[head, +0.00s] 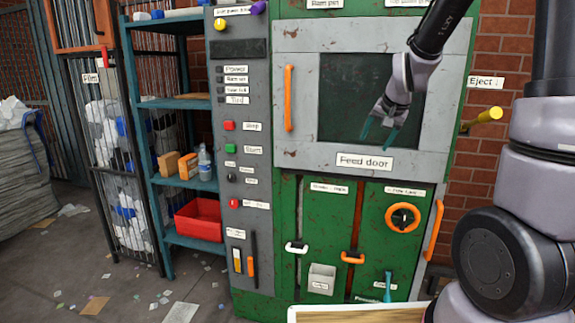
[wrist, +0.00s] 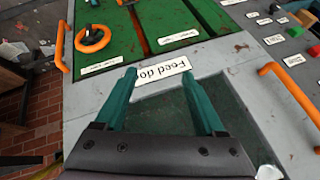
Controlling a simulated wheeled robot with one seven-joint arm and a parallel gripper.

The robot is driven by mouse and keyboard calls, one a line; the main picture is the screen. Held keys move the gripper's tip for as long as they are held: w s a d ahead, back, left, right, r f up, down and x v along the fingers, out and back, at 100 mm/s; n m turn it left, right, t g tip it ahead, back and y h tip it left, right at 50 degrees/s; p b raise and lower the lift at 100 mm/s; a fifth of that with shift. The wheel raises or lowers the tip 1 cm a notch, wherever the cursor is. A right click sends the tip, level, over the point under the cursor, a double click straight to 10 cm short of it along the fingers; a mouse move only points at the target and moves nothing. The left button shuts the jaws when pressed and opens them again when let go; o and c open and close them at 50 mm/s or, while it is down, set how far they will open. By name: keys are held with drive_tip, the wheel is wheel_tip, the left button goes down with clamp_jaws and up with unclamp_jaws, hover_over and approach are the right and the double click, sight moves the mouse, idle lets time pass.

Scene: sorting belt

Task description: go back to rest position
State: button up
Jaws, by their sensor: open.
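My gripper (head: 380,133) hangs in front of the feed door's dark window in the head view, with its teal fingers pointing down. The fingers are apart and nothing is between them. In the wrist view my gripper (wrist: 165,92) is also open, with the "Feed door" label (wrist: 163,70) showing beyond the fingertips. The grey feed door (head: 300,152) appears closed on the green machine, with an upright orange handle (head: 288,98) on its left side.
Left of the door is a grey control panel (head: 230,180) with buttons and a lever. A teal shelf (head: 185,103) holds a red bin (head: 199,219) and a bottle (head: 205,163). A yellow eject knob (head: 490,115) sticks out at right.

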drive_tip(key=s+r, duration=0.4)
drive_tip(key=s, duration=0.4)
drive_tip(key=s+r+n, duration=0.1)
drive_tip(key=s+r, duration=0.3)
drive_tip(key=s, duration=0.4)
drive_tip(key=s+r+n+y, duration=0.1)
drive_tip(key=s+r, duration=0.3)
drive_tip(key=s, duration=0.4)
drive_tip(key=shift+s+a+r, duration=0.3)
